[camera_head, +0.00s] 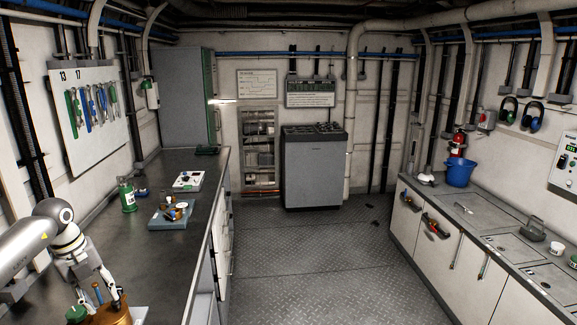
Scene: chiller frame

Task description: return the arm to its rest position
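My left arm comes in from the left edge. My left gripper (98,288) points down at the lower left, over the dark bench (190,243). Its two fingers look apart, so it appears open. A copper-brown vessel (112,314) stands right below and is cut off by the bottom edge. A small blue-and-orange piece (98,293) shows between the fingers; I cannot tell whether they touch it. My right gripper is not in view.
On the left bench stand a green bottle (127,196), a blue-grey tray (171,214) with small parts and a white tray (188,181). A tool board (92,115) hangs on the wall beside it. The metal floor (300,255) is mostly clear. A blue bucket (460,173) stands on the right counter.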

